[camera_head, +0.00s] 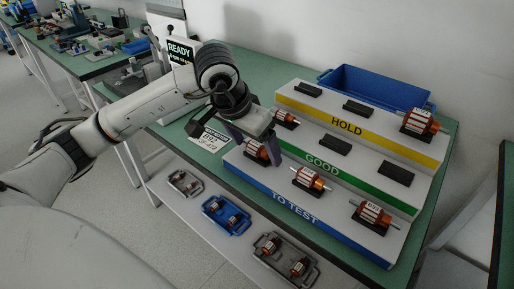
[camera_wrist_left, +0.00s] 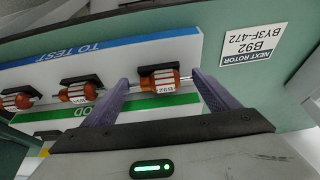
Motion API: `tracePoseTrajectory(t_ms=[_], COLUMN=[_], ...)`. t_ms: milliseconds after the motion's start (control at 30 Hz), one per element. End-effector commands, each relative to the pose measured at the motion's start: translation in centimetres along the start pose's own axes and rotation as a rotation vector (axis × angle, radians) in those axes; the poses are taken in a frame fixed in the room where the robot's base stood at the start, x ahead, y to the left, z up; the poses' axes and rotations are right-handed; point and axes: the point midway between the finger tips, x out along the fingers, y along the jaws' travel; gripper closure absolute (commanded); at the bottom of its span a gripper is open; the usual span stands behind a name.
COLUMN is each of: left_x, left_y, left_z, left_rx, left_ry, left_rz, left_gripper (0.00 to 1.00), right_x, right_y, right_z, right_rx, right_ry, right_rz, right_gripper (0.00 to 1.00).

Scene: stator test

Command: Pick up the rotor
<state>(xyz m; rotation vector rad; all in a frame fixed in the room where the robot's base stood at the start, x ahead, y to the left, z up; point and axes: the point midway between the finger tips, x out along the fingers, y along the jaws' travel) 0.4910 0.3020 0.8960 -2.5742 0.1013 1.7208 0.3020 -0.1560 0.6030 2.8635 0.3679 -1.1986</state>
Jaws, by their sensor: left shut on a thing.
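A copper-and-white rotor marked B92 (camera_wrist_left: 158,82) is at the left end of the TO TEST step; it also shows in the head view (camera_head: 257,151). My left gripper (camera_head: 255,138) reaches down over it. In the left wrist view the purple fingers (camera_wrist_left: 160,92) are shut on the rotor, one at each end of its shaft. A black cradle (camera_wrist_left: 157,69) shows right by it; I cannot tell whether they touch. Two more rotors sit along the TO TEST step, in the middle (camera_head: 308,179) and at the right (camera_head: 371,216). My right gripper is out of view.
The stepped rack (camera_head: 338,206) also holds a rotor on GOOD (camera_head: 286,118) and one on HOLD (camera_head: 420,123). Empty cradles (camera_head: 335,145) stand between. A blue bin (camera_head: 345,75) is behind. A white card (camera_wrist_left: 253,45) reads B92. A READY screen (camera_head: 180,52) stands at the left.

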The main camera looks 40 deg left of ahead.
Motion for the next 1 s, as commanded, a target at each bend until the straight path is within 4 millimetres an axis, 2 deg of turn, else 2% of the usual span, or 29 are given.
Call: tracePoseTrajectory(t_ms=[267,600,700,1000], left_x=[-1.3,-7.3,-8.5,-9.3], left_y=[0.0,0.0,0.0,0.0], left_z=[-0.7,-3.1,-3.6,-3.9], left_rx=[-0.001,0.000,-0.001,-0.001], left_ry=[0.006,0.007,0.005,0.002], left_rz=[-0.001,0.000,0.000,0.000], left_gripper=[0.49,0.49,0.49,0.49], right_x=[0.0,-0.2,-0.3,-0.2], right_y=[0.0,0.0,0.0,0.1], right_z=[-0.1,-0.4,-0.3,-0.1], right_rx=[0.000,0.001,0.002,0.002], right_ry=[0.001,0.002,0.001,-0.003], right_rz=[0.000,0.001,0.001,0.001], right_gripper=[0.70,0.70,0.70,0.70])
